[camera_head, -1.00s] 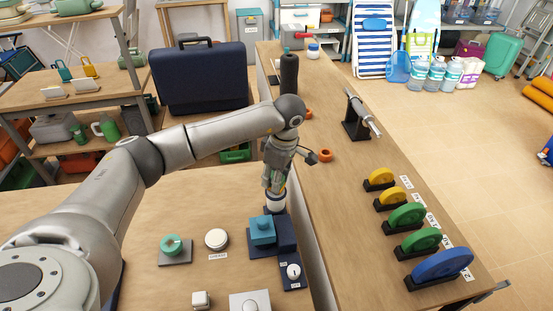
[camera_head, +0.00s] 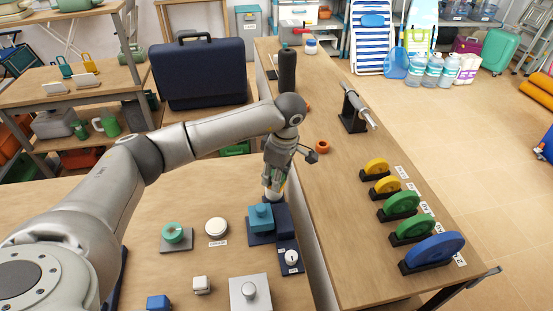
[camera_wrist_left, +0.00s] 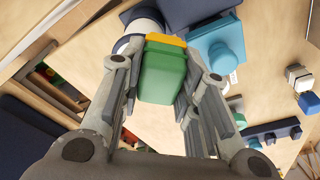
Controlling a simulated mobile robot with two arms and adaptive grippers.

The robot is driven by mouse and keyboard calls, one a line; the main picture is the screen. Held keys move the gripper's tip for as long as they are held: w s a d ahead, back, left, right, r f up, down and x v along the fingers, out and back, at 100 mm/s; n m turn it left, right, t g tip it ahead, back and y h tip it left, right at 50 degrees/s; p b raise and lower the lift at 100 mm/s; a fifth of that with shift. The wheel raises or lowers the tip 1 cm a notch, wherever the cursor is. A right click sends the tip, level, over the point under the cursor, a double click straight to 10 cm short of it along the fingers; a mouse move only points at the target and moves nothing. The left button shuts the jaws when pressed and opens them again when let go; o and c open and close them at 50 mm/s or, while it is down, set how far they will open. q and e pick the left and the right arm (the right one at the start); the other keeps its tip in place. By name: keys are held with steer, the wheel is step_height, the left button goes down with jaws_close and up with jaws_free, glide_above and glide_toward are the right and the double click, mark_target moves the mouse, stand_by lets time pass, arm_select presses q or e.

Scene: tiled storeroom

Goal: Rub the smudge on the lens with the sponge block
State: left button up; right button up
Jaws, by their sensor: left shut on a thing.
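My left gripper (camera_head: 274,185) is shut on the sponge block, which shows as a green block with a yellow layer (camera_wrist_left: 163,72) between the fingers in the wrist view. In the head view the fingers point down beside the teal block (camera_head: 261,216). A round white-and-dark piece, perhaps the lens (camera_wrist_left: 143,24), lies just beyond the sponge's yellow end in the wrist view. Whether they touch I cannot tell. In the head view the gripper mostly hides this piece. No smudge can be made out. My right gripper is not in view.
Coloured discs in stands (camera_head: 432,250) line the right bench. A dark blue case (camera_head: 200,74) stands behind my arm.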

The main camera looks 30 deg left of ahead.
arm_select(q)
step_height(320, 180, up, 3)
steer(key=shift+s+d+p, duration=0.1)
steer(key=shift+s+p, duration=0.05)
steer(key=shift+p, duration=0.35)
steer(key=shift+w+a+r+p, duration=0.1)
steer(key=shift+w+r+p, duration=0.05)
steer(key=shift+r+p, duration=0.3)
steer(key=shift+w+a+r+p, duration=0.1)
steer(key=shift+r+p, duration=0.1)
steer(key=shift+r, duration=0.3)
steer(key=shift+s+d+r+p, duration=0.1)
steer(key=shift+r+p, duration=0.35)
steer(key=shift+r, duration=0.35)
steer(key=shift+r+p, duration=0.4)
steer(key=shift+r, duration=0.4)
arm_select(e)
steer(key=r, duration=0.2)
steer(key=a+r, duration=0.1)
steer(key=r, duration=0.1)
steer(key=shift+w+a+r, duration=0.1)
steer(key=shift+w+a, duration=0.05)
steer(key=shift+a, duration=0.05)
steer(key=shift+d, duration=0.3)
arm_select(q)
steer(key=shift+f, duration=0.1)
